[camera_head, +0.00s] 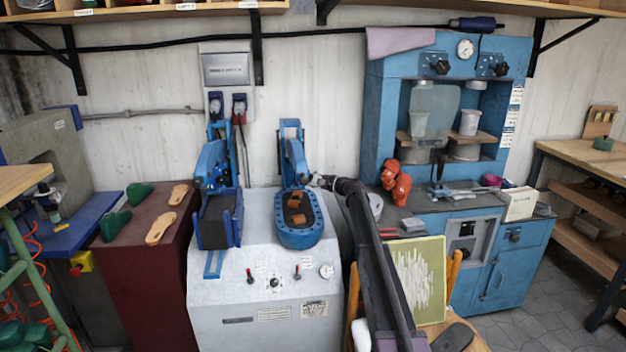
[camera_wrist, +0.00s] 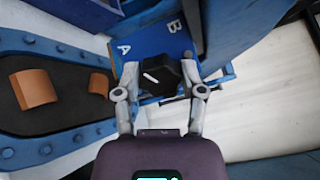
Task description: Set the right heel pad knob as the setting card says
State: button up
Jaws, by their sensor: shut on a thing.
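The right heel pad knob (camera_wrist: 166,82) is black with a white pointer line, on a blue plate (camera_wrist: 150,42) marked A and B. In the wrist view the line slants to the upper left, roughly toward the A side. My gripper (camera_wrist: 159,70) is shut on the knob, one finger on each side. In the head view my gripper (camera_head: 318,181) is at the back right of the right blue press station (camera_head: 297,238), and the knob is too small to tell there.
Brown pieces (camera_wrist: 36,88) lie in the right station's dark bed, close left of my gripper. The left blue station (camera_head: 218,220) stands beside it on the white machine (camera_head: 262,300). A blue cabinet press (camera_head: 375,120) stands to the right, with red objects (camera_head: 396,182) near my arm.

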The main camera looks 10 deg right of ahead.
jog(key=shift+a+f+n, duration=0.1)
jog(key=shift+a+n, duration=0.05)
jog(key=shift+n, duration=2.15)
jog(key=o, duration=1.1)
jog(key=shift+w+f, duration=0.1)
jog(key=shift+o, duration=0.2)
jog(key=v, duration=1.2)
